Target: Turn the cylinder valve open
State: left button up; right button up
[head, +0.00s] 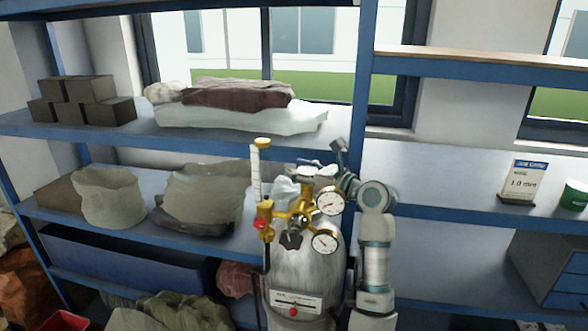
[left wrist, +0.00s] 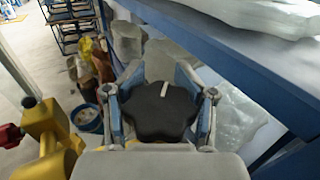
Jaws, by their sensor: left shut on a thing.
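The grey gas cylinder (head: 305,268) stands upright in the middle of the head view, with a brass regulator (head: 292,217) and two round gauges on top. The black lobed valve handwheel (left wrist: 158,112) shows in the left wrist view, with a short white mark near its far edge. My left gripper (left wrist: 159,98) is shut on the handwheel, one finger on each side. In the head view my left gripper (head: 322,172) is at the cylinder's top, and the handwheel is hard to make out there. My right gripper is not in view.
A clear flow tube (head: 257,172) rises left of the regulator, close to my gripper. Blue shelves (head: 220,140) with folded cloth (head: 240,93) and sacks (head: 108,197) stand behind.

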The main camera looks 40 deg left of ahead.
pick_arm(q)
jog(key=shift+w+d, duration=0.1)
jog(key=shift+d, duration=0.1)
jog(key=shift+r+n+g+p, duration=0.1)
jog(key=shift+n+g+p, duration=0.5)
jog(key=shift+g+p, duration=0.35)
jog(key=n+g+h+p, duration=0.1)
jog(key=n+g+p, duration=0.1)
jog(key=g+p, duration=0.1)
jog(key=s+n+g+h+p, duration=0.1)
jog(key=n+g+p, duration=0.1)
jog(key=p, duration=0.1)
jog(key=n+g+h+p, duration=0.1)
jog(key=n+g+p, duration=0.1)
jog(key=g, duration=0.1)
jog(key=shift+s+d+r+g+p, duration=0.2)
jog(key=shift+s+r+g+p, duration=0.1)
jog(key=shift+g+p, duration=0.1)
jog(key=shift+s+d+f+n+g+h+p, duration=0.1)
jog(key=shift+n+g+h+p, duration=0.4)
jog(key=shift+g+h+p, duration=0.1)
jog(key=shift+s+d+f+n+g+h+p, duration=0.1)
jog(key=shift+n+g+h+p, duration=0.4)
jog(key=shift+p, duration=0.1)
jog(key=shift+o, duration=0.2)
jog(key=shift+r, duration=0.1)
